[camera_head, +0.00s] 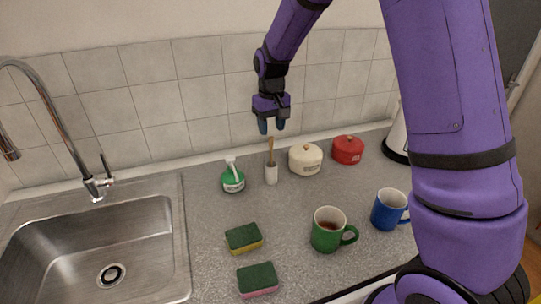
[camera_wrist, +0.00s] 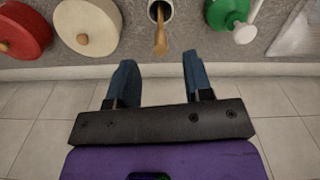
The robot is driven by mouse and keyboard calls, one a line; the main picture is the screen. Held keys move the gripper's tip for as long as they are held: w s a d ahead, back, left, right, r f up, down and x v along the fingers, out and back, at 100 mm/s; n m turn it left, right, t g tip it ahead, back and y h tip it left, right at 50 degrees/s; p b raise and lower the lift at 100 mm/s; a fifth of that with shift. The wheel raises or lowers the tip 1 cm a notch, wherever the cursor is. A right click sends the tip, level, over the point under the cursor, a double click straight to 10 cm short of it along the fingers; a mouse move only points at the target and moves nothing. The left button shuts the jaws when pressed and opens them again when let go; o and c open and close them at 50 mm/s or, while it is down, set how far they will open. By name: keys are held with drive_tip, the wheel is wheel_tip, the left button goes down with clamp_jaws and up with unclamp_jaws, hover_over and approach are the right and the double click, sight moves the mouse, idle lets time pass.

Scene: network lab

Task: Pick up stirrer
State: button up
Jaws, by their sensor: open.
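The stirrer (camera_head: 270,150) is a thin brown wooden stick standing upright in a small white cup (camera_head: 271,175) on the counter near the tiled wall. The stirrer also shows in the wrist view (camera_wrist: 160,38), its handle pointing toward my gripper, with the cup (camera_wrist: 153,10) around its lower end. My gripper (camera_head: 271,128) is above the stirrer and apart from it. In the wrist view my gripper (camera_wrist: 157,72) has its two blue fingers spread and empty, with the stirrer's end just beyond the gap between them.
A green bottle (camera_head: 232,180) stands left of the cup. A cream pot (camera_head: 305,159) and a red pot (camera_head: 348,150) stand to its right. Two sponges (camera_head: 243,237), a green mug (camera_head: 327,235) and a blue mug (camera_head: 387,210) are nearer the front. A sink (camera_head: 165,245) is at left.

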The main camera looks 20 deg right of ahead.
sight(271, 148)
drive_tip(key=shift+f, duration=3.1)
clamp_jaws()
